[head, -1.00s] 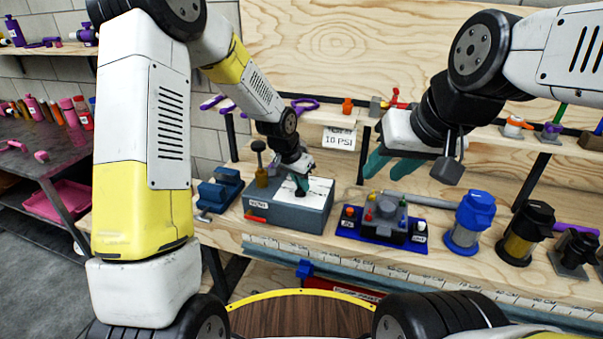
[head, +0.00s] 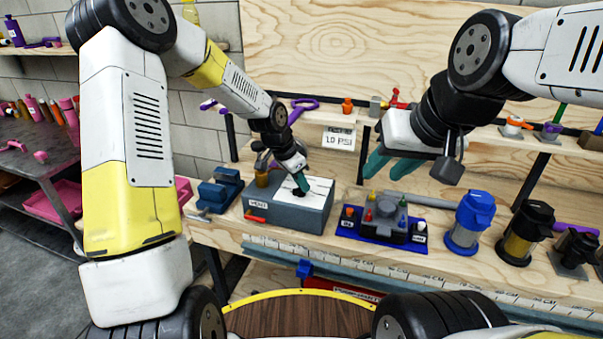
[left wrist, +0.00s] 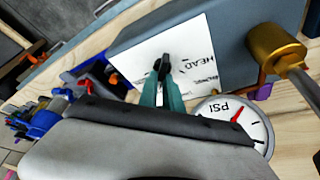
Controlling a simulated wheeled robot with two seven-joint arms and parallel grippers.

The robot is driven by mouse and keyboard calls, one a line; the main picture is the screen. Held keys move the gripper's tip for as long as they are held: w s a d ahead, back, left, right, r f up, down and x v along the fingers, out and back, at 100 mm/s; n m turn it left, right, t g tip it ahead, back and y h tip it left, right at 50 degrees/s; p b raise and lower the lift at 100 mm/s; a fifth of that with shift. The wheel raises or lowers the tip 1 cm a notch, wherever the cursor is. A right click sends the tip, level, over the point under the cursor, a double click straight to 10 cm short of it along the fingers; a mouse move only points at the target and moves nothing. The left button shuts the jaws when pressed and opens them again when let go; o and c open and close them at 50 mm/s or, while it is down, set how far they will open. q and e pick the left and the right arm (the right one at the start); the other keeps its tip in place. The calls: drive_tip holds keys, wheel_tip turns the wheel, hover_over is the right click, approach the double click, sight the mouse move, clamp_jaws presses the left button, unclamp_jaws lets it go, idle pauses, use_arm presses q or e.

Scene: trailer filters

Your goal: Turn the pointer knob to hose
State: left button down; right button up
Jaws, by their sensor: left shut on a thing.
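The pointer knob (head: 299,192) is a small black knob on the white panel (head: 318,190) on top of a grey box (head: 300,221). My left gripper (head: 302,184) is over the panel with its teal fingers shut on the knob. In the left wrist view the black knob (left wrist: 162,66) sits between the teal fingertips (left wrist: 163,80), beside printed words on the panel, one reading HEAD. The knob's pointing direction is hard to tell. My right gripper (head: 389,168) hangs to the right, its teal fingers apart and empty, above the bench.
A brass fitting (left wrist: 275,50) and a round PSI gauge (left wrist: 236,122) are close to my left gripper. A blue vise (head: 220,189) stands left of the box. A blue tray (head: 382,238) with small parts and a blue canister (head: 468,222) stand to the right.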

sight(293, 190)
use_arm(q)
drive_tip(key=c, duration=1.5)
unclamp_jaws()
drive_tip(key=shift+r, duration=0.1)
drive_tip(key=v, duration=0.7)
drive_tip(key=shift+s+a+r, duration=0.1)
drive_tip(key=shift+r, duration=0.2)
